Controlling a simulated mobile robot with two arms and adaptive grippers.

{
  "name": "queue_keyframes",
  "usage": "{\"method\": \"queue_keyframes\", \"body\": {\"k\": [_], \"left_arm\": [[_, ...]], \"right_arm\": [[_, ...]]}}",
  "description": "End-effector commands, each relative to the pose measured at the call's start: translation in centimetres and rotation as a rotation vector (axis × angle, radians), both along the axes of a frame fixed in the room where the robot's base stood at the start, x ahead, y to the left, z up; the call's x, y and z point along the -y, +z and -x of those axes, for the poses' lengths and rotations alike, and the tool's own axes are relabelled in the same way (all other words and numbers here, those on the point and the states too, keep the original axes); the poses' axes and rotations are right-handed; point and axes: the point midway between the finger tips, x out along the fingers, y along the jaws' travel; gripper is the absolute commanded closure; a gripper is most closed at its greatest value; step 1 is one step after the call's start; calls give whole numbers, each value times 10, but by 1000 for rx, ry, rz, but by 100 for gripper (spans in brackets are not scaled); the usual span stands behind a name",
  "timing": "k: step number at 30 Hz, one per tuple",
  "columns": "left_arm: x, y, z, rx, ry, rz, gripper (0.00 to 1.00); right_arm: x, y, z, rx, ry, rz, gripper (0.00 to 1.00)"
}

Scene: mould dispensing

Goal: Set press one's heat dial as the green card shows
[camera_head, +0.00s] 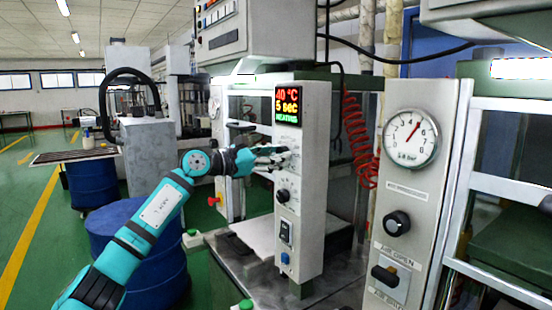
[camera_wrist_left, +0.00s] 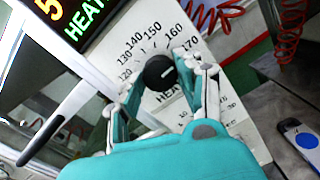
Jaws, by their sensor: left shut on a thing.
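The press's heat dial (camera_wrist_left: 160,71) is a round black knob on a white panel, ringed by printed numbers from about 120 to 170. My left gripper (camera_head: 274,158) reaches the front of the press control column (camera_head: 312,190). In the left wrist view its two fingers (camera_wrist_left: 158,84) are shut on the dial from both sides. A pale mark shows on the knob's face, but I cannot tell exactly which number it points at. In the head view the gripper hides the dial. A lit display (camera_head: 288,106) above reads °C, "5 sec" and "HEATING". No green card is visible. My right gripper is not in view.
A second black knob (camera_head: 283,196) and a switch (camera_head: 287,232) sit lower on the column. At right, another panel (camera_head: 440,110) carries a pressure gauge (camera_head: 410,138) and a knob (camera_head: 396,223). A red coiled hose (camera_head: 357,140) hangs behind. A blue drum (camera_head: 140,250) stands at left.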

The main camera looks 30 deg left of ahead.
Motion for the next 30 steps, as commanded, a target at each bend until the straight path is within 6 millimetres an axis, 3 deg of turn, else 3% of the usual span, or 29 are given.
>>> {"method": "queue_keyframes", "body": {"k": [1,21,22,27,30], "left_arm": [[2,-6,-1,-5,-4,-20,97],[1,-7,-1,14,-4,-74,97],[1,-7,-1,14,-4,-74,61],[1,-5,-1,18,-3,-71,41],[1,-3,-1,21,-2,-69,41]], "right_arm": [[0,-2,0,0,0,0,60],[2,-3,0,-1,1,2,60],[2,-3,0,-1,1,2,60],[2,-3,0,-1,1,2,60],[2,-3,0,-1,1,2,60]]}}
